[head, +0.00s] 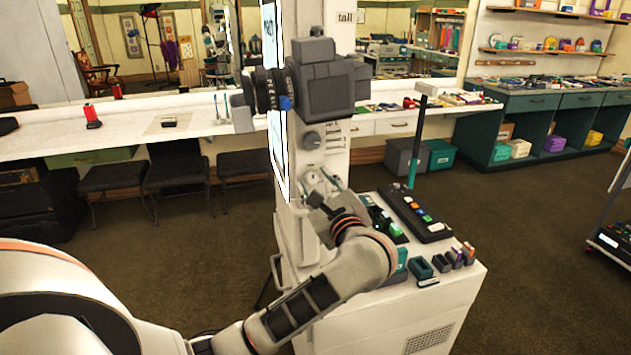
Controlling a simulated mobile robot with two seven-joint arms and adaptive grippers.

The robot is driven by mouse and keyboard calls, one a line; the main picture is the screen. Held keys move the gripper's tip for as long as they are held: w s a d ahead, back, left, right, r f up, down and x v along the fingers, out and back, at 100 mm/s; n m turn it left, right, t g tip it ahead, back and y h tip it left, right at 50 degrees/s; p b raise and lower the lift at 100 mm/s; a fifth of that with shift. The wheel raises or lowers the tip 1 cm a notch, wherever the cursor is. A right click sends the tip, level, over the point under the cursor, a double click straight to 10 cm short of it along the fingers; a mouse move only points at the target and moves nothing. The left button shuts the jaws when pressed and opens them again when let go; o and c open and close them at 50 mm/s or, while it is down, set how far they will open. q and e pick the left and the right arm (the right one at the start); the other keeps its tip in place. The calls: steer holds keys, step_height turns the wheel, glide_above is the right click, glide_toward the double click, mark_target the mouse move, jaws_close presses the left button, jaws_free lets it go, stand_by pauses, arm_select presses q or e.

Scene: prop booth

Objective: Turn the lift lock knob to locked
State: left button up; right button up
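The round grey knob (312,140), which looks like the lift lock knob, sits on the front of the white column (335,160), with small printed labels to its right. I cannot read which label it points to. My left gripper (316,198) is below the knob, close to the column and apart from the knob. My own wrist partly hides it, and its fingers are too small to tell open from shut. My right gripper is not in view.
A dark boxy camera head (330,85) is mounted on the column above the knob. A white cart (415,305) at the column's foot carries a black button panel (418,214) and small dark blocks. A thin post (414,150) rises behind the panel. Open carpet (530,250) lies right.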

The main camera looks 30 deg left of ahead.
arm_select(q)
steer(key=shift+w+a, duration=0.15)
steer(key=shift+a, duration=0.05)
jaws_close()
